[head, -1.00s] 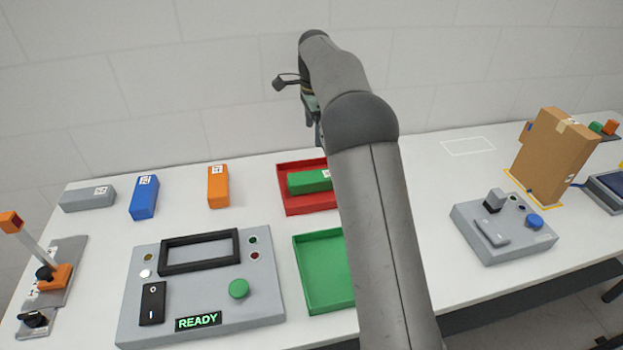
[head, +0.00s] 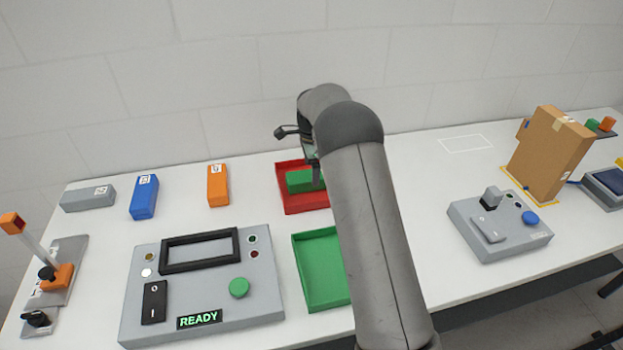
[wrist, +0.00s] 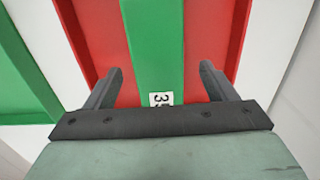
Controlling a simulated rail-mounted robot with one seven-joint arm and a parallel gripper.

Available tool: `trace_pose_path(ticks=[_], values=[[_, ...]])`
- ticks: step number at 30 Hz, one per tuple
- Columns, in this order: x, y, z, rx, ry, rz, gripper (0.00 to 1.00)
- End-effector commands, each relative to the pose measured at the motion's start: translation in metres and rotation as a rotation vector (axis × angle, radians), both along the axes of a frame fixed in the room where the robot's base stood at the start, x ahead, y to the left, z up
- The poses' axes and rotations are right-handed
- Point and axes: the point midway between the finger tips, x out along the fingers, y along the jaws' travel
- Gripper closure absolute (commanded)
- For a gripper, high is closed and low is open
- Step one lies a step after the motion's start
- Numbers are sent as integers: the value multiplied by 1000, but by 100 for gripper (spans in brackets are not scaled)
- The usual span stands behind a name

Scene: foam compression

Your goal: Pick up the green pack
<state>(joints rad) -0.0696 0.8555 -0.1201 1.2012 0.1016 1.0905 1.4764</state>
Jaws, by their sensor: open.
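The green pack (head: 300,181) lies in the red tray (head: 292,204) at the back of the table, partly hidden by my gripper and arm. In the wrist view the green pack (wrist: 152,40) runs up the middle and bears a white label with dark digits. My gripper (wrist: 160,80) is open, with one finger on each side of the pack. The fingers appear over the red tray floor, with a gap to the pack on both sides. I cannot tell how deep the fingertips reach.
A green tray (head: 319,270) sits in front of the red one. Orange (head: 217,186), blue (head: 144,197) and grey (head: 88,199) blocks lie to the left. A grey panel reading READY (head: 200,290) stands at front left. A cardboard box (head: 548,155) and a control box (head: 500,228) are right.

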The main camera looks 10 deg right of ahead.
Motion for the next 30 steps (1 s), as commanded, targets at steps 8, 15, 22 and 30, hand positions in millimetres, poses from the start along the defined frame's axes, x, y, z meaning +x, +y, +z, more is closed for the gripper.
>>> trace_pose_path(ticks=[8,15,22,30], values=[[-2,0,-32,0,1,0,22],[-2,1,-33,0,0,0,25],[-2,1,-33,0,0,0,72],[-2,1,-31,0,-1,0,72]])
